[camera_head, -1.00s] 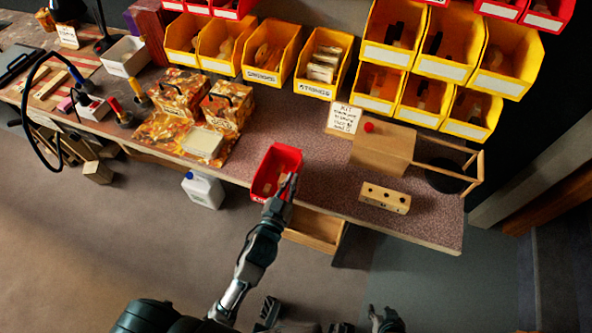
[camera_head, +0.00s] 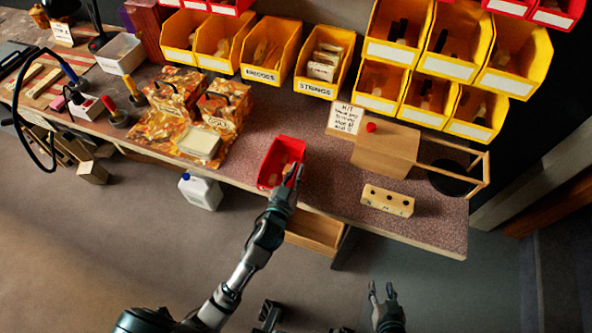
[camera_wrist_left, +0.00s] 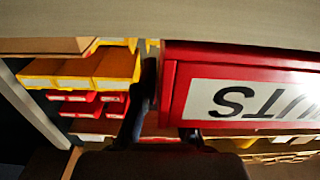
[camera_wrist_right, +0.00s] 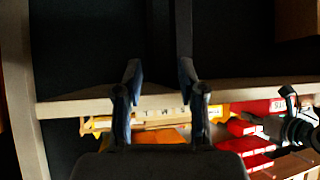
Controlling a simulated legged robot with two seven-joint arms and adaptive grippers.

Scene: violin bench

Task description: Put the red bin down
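The red bin (camera_head: 268,172) is at the front part of the speckled bench (camera_head: 330,190), in the middle of the head view, with some small pale contents. My left gripper (camera_head: 291,176) is at its right front corner and looks shut on its side wall. In the left wrist view the bin (camera_wrist_left: 172,90) fills the right side, its label upside down, with one finger beside its edge and the other partly hidden behind it. I cannot tell whether its base touches the bench. My right gripper (camera_head: 382,293) is open and empty, in front of the bench; its fingers (camera_wrist_right: 160,85) stand apart.
A wooden block with holes (camera_head: 387,201) and a wooden kit box (camera_head: 388,150) stand to the right. Patterned boxes (camera_head: 215,115) stand to the left. Yellow bins (camera_head: 325,62) line the back. Bare bench lies behind and right of the red bin. An open drawer (camera_head: 315,233) is below.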

